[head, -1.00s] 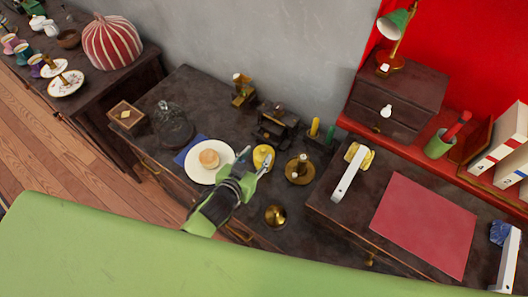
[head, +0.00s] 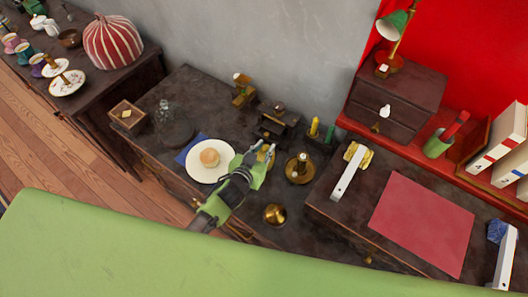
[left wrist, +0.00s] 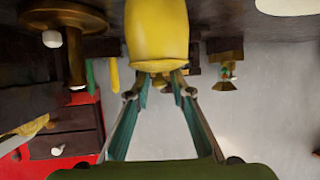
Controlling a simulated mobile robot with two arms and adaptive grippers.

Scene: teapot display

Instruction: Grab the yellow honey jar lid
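The yellow honey jar (left wrist: 157,32) shows large at the top middle of the left wrist view, which looks upside down. Its narrower lid end (left wrist: 157,66) points down in that picture, toward my fingers. My left gripper (left wrist: 161,82) is open, with one fingertip on each side of the lid end; I cannot tell whether they touch it. In the head view my left gripper (head: 254,156) is over the jar's place and hides most or all of the jar. My right gripper is not in view.
A white plate with a bun (head: 209,157) is left of my gripper. A brass candle holder (head: 300,168) stands close on the right. A brass bowl (head: 275,214) is in front. A dark stand (head: 277,120) is behind. A red mat (head: 423,222) lies on the right desk.

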